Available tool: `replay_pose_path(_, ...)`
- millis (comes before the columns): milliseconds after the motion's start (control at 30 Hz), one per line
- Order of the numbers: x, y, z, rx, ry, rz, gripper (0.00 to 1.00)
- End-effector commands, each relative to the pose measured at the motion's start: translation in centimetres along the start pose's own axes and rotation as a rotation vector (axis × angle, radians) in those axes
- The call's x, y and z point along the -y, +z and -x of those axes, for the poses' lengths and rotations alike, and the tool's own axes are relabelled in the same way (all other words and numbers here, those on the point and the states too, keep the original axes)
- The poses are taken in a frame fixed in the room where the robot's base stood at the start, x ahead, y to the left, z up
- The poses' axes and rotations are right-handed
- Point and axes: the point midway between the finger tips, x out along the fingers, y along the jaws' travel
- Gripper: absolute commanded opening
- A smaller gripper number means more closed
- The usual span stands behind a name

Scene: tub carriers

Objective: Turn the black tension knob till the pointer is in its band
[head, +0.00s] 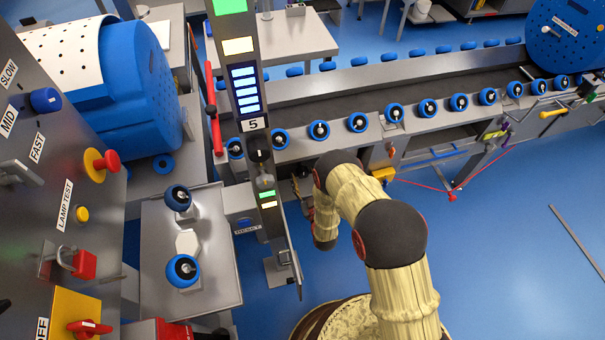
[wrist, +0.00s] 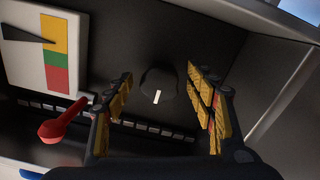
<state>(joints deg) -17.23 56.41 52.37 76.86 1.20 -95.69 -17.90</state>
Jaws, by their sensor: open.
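The black tension knob (wrist: 160,90) shows in the wrist view on a dark panel, with a white mark on its face. My gripper (wrist: 160,76) is open, its yellow-padded fingers apart on either side of the knob in the picture. I cannot tell whether they touch it. The gauge (wrist: 20,60) at the upper left is a white plate with a yellow, green and red strip. Its black pointer (wrist: 30,35) has its tip on the yellow part, just above the green. In the head view my arm reaches down beside the conveyor, and the knob and gauge cannot be made out.
A red lever (wrist: 62,122) sticks out below the gauge, left of my gripper. A grey wall (wrist: 280,95) stands at the right of the wrist view. In the head view, the conveyor (head: 380,80) with blue rollers runs behind my arm, and a display post (head: 245,75) stands to its left.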

Motion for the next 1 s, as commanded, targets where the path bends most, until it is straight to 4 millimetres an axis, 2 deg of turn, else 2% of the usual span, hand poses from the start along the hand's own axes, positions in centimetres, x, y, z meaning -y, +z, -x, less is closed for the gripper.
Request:
replay_pose_path(200,0.0,0.1,-2.0,0.0,0.0,0.0,0.56)
replay_pose_path(500,0.0,0.0,-2.2,0.001,0.0,0.0,0.56)
replay_pose_path(1000,0.0,0.0,-2.2,0.001,0.0,0.0,0.28)
